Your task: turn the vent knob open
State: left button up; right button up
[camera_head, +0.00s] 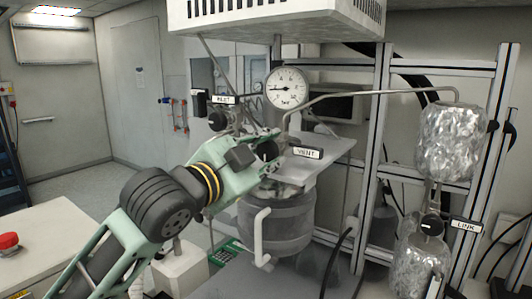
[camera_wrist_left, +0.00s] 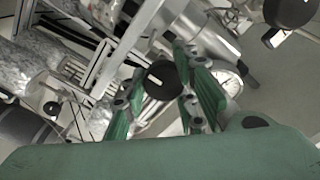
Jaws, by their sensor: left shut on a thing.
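The vent knob (camera_wrist_left: 162,81) is round and black with a short white mark on its face. In the left wrist view it sits between the two green fingers of my left gripper (camera_wrist_left: 161,90), which is shut on it. In the head view my left gripper (camera_head: 268,147) reaches in from the left to the fittings above the reactor vessel (camera_head: 285,218), just left of the VENT label (camera_head: 307,152). There the gripper largely hides the knob, and its turn angle is hard to tell. My right gripper is not in view.
A round pressure gauge (camera_head: 287,87) stands just above the gripper, with the INLET label (camera_head: 224,99) to its left. A thin bent pipe (camera_head: 370,93) runs right to a foil-wrapped vessel (camera_head: 450,140). The LINK label (camera_head: 466,226) is lower right. Metal frame posts (camera_head: 376,150) stand right of the reactor.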

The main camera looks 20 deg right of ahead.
pick_arm(q)
jog(key=shift+d+f, duration=0.15)
jog(key=shift+f, duration=0.4)
jog(key=o, duration=1)
jog(key=shift+s+r, duration=0.1)
jog(key=shift+s, duration=0.05)
jog(key=shift+r, duration=0.1)
jog(key=shift+r, duration=0.1)
jog(key=v, duration=1.2)
